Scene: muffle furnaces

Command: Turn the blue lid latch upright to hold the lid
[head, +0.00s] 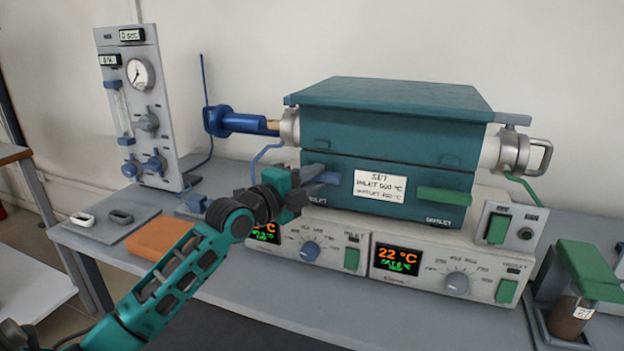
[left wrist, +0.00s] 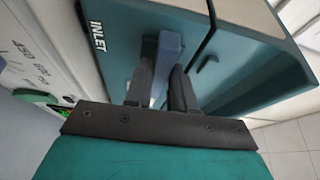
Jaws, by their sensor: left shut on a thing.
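The teal furnace box (head: 395,140) stands on the bench with its lid (head: 400,95) down. The blue lid latch (head: 327,178) is at the left of its front face and looks about level, partly hidden by my fingers. My left gripper (head: 318,184) is at this latch, its fingers pointing right. In the left wrist view the blue latch (left wrist: 168,52) lies between the two dark fingers of my left gripper (left wrist: 164,85), beside the word INLET. The gripper is shut on it. My right gripper is not in view.
A green latch (head: 445,195) lies level at the front right. Control units (head: 410,268) with knobs and displays sit below the furnace. A blue tube fitting (head: 240,122) sticks out left, near a gauge panel (head: 140,110). An orange pad (head: 162,237) lies at left; a green-lidded jar (head: 588,275) stands right.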

